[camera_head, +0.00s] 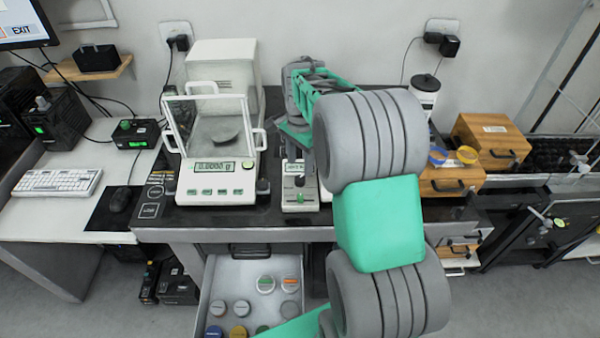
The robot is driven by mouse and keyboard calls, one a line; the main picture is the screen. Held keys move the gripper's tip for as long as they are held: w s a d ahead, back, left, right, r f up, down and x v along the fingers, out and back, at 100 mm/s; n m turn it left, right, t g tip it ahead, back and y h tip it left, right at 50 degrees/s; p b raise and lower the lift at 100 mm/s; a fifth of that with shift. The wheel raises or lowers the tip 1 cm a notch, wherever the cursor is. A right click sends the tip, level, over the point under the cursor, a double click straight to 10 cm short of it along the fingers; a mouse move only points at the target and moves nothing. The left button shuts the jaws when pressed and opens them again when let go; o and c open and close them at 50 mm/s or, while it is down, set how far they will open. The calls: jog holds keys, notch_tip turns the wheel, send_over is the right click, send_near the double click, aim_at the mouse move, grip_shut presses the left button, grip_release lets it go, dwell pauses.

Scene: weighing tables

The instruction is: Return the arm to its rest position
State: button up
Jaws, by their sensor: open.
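My arm (380,222), with grey ribbed joints and green links, rises from the bottom of the head view and reaches over the dark weighing table (288,220). My gripper (297,130) is at its far end, above the table and right of the analytical balance (216,180). It is open, and I see nothing held in it. The large grey joint hides part of the gripper and the table behind it. A small device (299,200) with a green button stands below the gripper. I cannot tell the exact gap between them.
An open drawer (207,290) with several round-lidded containers juts out below the table, close to my arm. Wooden drawer boxes (492,140) and a white canister (424,97) stand on the right. A keyboard (57,182) lies on the white desk at left.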

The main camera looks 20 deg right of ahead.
jog(key=shift+r, duration=1.2)
jog(key=shift+a+r, duration=0.1)
jog(key=s+a+r+n+t, duration=0.1)
jog(key=s+a+n, duration=0.4)
jog(key=s+n, duration=0.2)
jog(key=s+a+r+n+t, duration=0.1)
jog(key=s+a+n+t, duration=0.1)
jog(key=s+a+n, duration=0.4)
jog(key=s+n, duration=0.1)
jog(key=s, duration=0.4)
jog(key=shift+s+r, duration=0.2)
jog(key=shift+r, duration=0.2)
